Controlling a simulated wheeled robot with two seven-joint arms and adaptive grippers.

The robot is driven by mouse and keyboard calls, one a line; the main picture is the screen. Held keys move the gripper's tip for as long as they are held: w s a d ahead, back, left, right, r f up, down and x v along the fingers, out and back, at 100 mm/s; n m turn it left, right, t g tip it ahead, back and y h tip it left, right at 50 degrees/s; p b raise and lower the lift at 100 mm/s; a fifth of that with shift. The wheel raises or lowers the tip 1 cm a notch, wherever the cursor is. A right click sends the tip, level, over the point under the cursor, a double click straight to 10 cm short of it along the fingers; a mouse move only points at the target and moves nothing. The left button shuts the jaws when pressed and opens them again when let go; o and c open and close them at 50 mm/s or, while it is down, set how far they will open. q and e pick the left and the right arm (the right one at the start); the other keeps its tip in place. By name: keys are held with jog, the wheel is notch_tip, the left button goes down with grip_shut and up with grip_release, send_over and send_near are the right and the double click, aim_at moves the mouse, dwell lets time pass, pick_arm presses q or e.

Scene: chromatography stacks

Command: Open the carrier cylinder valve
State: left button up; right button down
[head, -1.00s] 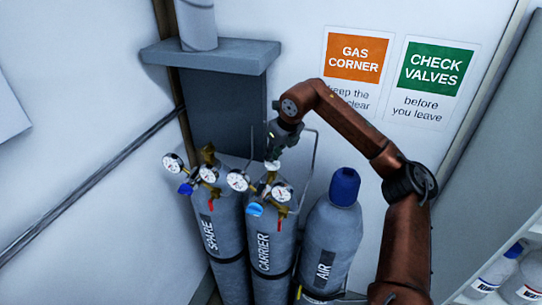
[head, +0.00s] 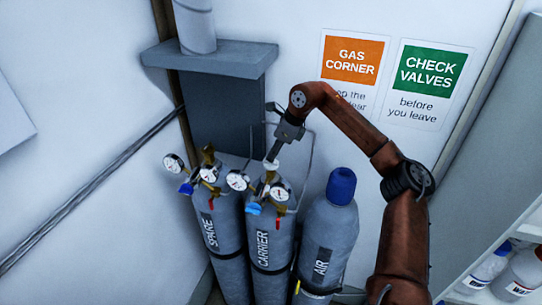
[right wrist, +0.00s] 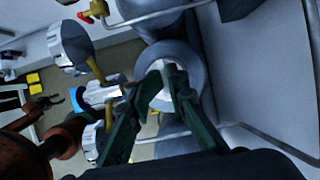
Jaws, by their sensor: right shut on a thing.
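The carrier cylinder (head: 263,220) stands in the middle of a row of three grey cylinders, labelled CARRIER. Its regulator, with two white gauges (head: 279,191) and a blue knob (head: 253,208), sits at its top. My right gripper (head: 271,163) is over the top of this cylinder and shut on its valve. In the right wrist view its two green fingers (right wrist: 165,75) lie on either side of the pale valve top (right wrist: 161,98). The fingers hide part of the valve.
The spare cylinder (head: 230,255) with its own gauges stands close on the left. The air cylinder (head: 325,240) with a blue cap (head: 341,186) stands close on the right. A grey ledge (head: 210,58) juts from the wall behind. Shelves with bottles (head: 487,268) are at the right.

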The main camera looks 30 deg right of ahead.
jog(key=shift+d+f, duration=0.1)
jog(key=shift+f, duration=0.35)
jog(key=c, duration=2.3)
grip_release()
jog(key=shift+c, duration=0.2)
jog(key=shift+w, duration=0.1)
jog(key=shift+d+r, duration=0.1)
jog(key=shift+r, duration=0.4)
jog(key=v, duration=1.1)
jog(key=shift+r, duration=0.25)
